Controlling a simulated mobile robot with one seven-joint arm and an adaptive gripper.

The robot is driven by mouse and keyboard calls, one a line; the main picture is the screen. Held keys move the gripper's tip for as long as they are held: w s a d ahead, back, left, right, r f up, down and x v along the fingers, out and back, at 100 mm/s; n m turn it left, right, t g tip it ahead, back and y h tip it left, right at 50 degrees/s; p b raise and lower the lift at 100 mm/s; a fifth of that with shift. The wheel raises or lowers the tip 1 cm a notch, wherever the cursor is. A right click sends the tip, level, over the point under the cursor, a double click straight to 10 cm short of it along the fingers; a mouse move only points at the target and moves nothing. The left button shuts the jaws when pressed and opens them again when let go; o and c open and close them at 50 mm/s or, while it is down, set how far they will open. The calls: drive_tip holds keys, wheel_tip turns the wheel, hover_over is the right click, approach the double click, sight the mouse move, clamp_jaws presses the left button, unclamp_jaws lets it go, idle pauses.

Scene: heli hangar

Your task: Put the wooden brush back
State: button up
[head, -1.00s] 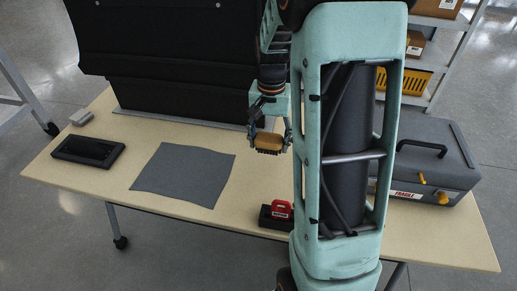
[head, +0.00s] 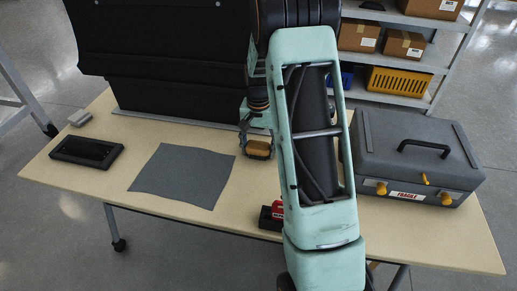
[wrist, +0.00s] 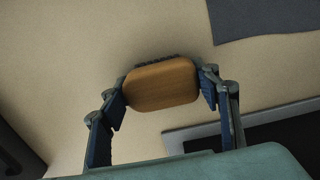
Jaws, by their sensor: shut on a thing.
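The wooden brush (head: 259,147) is a brown block with dark bristles beneath. It also shows in the wrist view (wrist: 161,84), where its top faces the camera. My gripper (head: 258,150) is shut on the brush, one finger at each end; in the wrist view its fingers (wrist: 162,92) flank it. The brush appears to be above the table (head: 125,177), right of the grey mat (head: 184,176); the exact height is hard to tell. A black open tray (head: 87,151) lies at the left of the table.
A red item in a black holder (head: 272,215) stands at the front, partly hidden by my arm. A grey case (head: 410,160) is at the right. A black panel (head: 180,60) stands along the back. A small grey block (head: 80,118) lies at the back left.

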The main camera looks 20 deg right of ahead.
sight(259, 146)
drive_tip(key=shift+r, duration=0.1)
drive_tip(key=o, duration=1.1)
drive_tip(key=shift+f, duration=0.2)
wheel_tip(259, 146, up, 12)
drive_tip(key=p, duration=0.1)
drive_tip(key=shift+r+p, duration=0.2)
drive_tip(key=shift+p, duration=0.15)
